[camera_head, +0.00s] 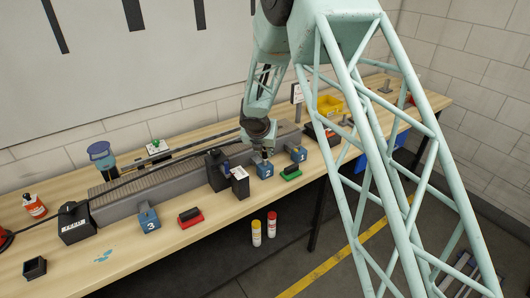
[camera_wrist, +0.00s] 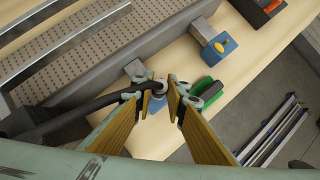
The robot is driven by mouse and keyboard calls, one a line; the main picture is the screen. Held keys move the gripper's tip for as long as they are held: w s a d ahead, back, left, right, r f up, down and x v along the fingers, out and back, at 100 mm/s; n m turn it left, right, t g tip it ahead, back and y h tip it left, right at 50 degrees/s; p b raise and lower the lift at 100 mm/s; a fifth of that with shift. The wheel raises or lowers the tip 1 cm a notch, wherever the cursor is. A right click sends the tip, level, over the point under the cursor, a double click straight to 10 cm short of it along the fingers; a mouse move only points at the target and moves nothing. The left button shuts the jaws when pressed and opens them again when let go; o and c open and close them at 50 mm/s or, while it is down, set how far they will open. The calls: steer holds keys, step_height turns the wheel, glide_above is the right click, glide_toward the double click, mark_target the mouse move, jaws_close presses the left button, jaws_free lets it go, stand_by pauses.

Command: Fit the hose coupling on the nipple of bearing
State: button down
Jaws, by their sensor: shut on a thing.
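My gripper (camera_wrist: 158,88) is shut on the hose coupling (camera_wrist: 158,87), a small grey metal piece at the end of a black hose (camera_wrist: 88,104) that leads off to the left. In the head view my gripper (camera_head: 263,150) is directly above the blue bearing marked 2 (camera_head: 265,171). In the wrist view the blue of this bearing (camera_wrist: 154,105) shows just behind the coupling. Its nipple is hidden by the fingers and coupling. I cannot tell whether the coupling touches the nipple. Blue bearings 1 (camera_head: 299,155) and 3 (camera_head: 149,220) stand along the conveyor's front.
The grey conveyor (camera_head: 150,194) runs along the wooden bench (camera_head: 125,262). A black box (camera_head: 240,182) stands left of bearing 2. A green-and-black block (camera_head: 290,173) lies to its right, a red-and-black one (camera_head: 190,218) further left. The bench's front edge is close.

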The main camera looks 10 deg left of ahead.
steer(key=shift+f, duration=0.25)
steer(key=c, duration=2.5)
jaws_free()
steer(key=shift+r, duration=0.1)
steer(key=v, duration=1.2)
